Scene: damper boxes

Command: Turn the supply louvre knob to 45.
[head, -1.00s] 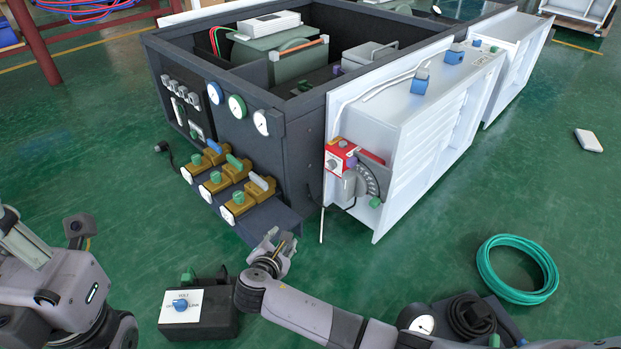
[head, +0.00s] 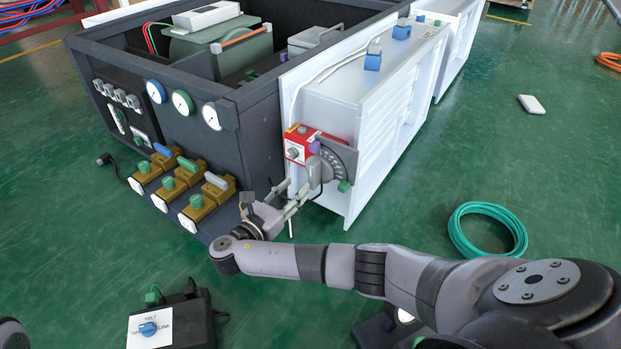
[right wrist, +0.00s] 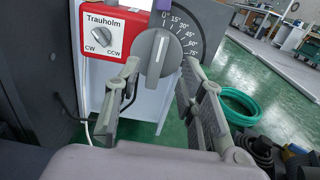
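The grey supply louvre knob (head: 327,170) sits on the end of the white duct box, in front of a dark dial plate (head: 343,157). In the right wrist view the knob (right wrist: 157,58) has a white line pointing almost straight up, near the 0 mark. The dial (right wrist: 200,30) carries marks from 0 to 75 on its right side. My right gripper (right wrist: 160,72) is open, with one finger on each side of the knob's lower part; contact is not clear. In the head view my right gripper (head: 292,200) reaches the knob from the lower left. My left gripper is out of view.
A red Trauholm box (right wrist: 112,32) with a CW/CCW switch is just left of the knob. A dark cabinet wall (right wrist: 35,75) stands further left. Brass valves (head: 182,184) are left of my arm. A green hose coil (head: 487,229) lies on open floor at right.

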